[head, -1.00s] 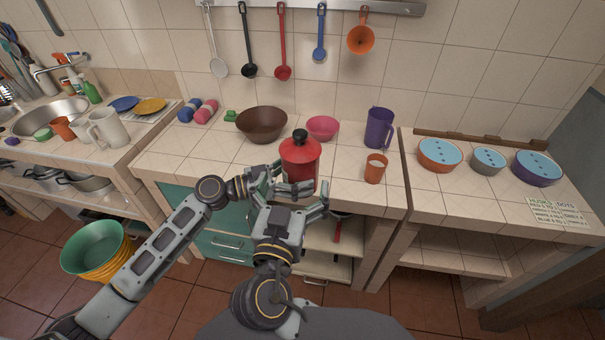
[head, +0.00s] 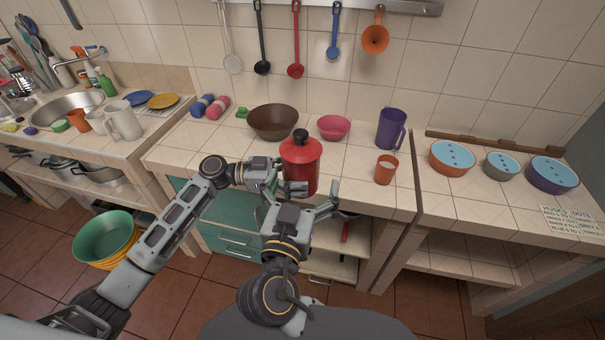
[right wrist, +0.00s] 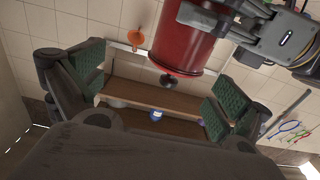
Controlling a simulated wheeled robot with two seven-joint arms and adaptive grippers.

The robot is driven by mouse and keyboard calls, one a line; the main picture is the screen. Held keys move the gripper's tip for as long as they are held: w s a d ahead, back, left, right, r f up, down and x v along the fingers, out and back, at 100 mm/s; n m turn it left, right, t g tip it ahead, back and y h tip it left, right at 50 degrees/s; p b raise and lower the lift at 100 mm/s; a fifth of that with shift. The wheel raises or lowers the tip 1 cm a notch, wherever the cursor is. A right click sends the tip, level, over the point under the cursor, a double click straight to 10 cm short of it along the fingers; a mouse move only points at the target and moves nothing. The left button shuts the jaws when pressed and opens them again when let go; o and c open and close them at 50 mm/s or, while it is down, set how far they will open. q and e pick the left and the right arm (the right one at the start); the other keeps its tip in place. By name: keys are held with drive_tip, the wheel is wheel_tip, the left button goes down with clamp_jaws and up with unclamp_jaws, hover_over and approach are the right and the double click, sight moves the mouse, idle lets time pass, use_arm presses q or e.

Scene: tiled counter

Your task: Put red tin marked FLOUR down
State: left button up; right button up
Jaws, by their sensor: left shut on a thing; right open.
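The red tin (head: 300,168) with a red lid and black knob is upright in the head view, in front of the counter's front edge or over it. No FLOUR lettering is legible. My left gripper (head: 276,178) is shut on the tin from its left side. In the right wrist view the tin (right wrist: 188,40) shows at the top, with my left gripper (right wrist: 262,32) against it. My right gripper (head: 307,205) is open and empty, just below and in front of the tin. Its two spread finger pads (right wrist: 158,78) show in the right wrist view, apart from the tin.
The tiled counter (head: 225,150) has free room left of the tin. Behind stand a brown bowl (head: 273,123) and pink bowl (head: 334,127). An orange cup (head: 386,170) and purple pitcher (head: 391,128) stand to the right. Ladles hang on the wall.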

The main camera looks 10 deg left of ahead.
sight(311, 183)
idle(0.4)
